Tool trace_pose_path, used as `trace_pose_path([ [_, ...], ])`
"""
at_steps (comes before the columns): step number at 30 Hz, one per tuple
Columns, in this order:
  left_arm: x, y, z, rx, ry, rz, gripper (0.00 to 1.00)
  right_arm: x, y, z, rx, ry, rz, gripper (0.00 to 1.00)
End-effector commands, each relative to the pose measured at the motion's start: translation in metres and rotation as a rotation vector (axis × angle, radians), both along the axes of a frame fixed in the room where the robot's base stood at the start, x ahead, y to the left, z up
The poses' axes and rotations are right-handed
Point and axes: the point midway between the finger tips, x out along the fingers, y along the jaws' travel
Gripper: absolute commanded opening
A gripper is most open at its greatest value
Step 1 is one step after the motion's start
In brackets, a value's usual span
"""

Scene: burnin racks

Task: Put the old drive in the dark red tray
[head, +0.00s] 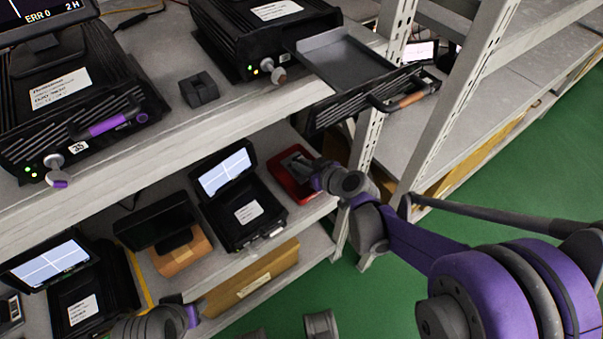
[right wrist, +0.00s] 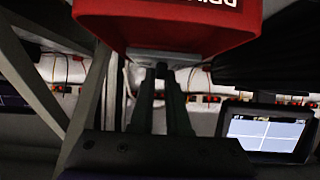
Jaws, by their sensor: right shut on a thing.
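The dark red tray (head: 281,182) is on the lower shelf, right of a laptop-like unit. It fills the top of the right wrist view (right wrist: 165,28), with part of a white label showing. My right gripper (head: 306,168) reaches to the tray from the right. In the right wrist view, its fingers (right wrist: 162,75) are shut on the grey old drive (right wrist: 172,58), which shows against the tray's edge. Whether the drive rests on the tray floor cannot be told. A part of my left arm shows at the bottom left, with its fingers not clear.
On the upper shelf, a black rack unit (head: 232,42) has an empty drawer (head: 345,62) pulled out. Another black unit (head: 75,100) and a small dark block (head: 199,89) are near it. A unit with a lit screen (head: 226,172) stands left of the tray. A shelf post (head: 366,150) rises right of it.

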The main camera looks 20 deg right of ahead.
Motion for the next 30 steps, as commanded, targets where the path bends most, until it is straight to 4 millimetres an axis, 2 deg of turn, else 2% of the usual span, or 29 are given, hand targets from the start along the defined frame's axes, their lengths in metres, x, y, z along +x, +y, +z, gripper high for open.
trace_pose_path([
  [9,0.002,0.0,-0.018,0.0,0.005,0.0,0.5,0.0,0.0,-0.038,0.001,0.0,0.0,0.0],
  [20,0.003,0.0,-0.019,0.0,0.006,0.0,0.5,0.0,0.0,-0.041,0.001,0.0,0.0,0.0],
  [21,0.003,0.0,-0.019,0.0,0.006,0.0,0.5,0.0,0.0,-0.04,0.0,0.0,0.0,0.19],
  [25,0.003,0.0,-0.018,0.0,0.006,0.0,0.5,0.0,0.0,-0.04,0.0,0.0,0.0,0.43],
  [30,0.003,0.0,-0.018,0.0,0.005,0.0,0.5,0.0,0.0,-0.039,0.0,0.0,0.0,0.44],
])
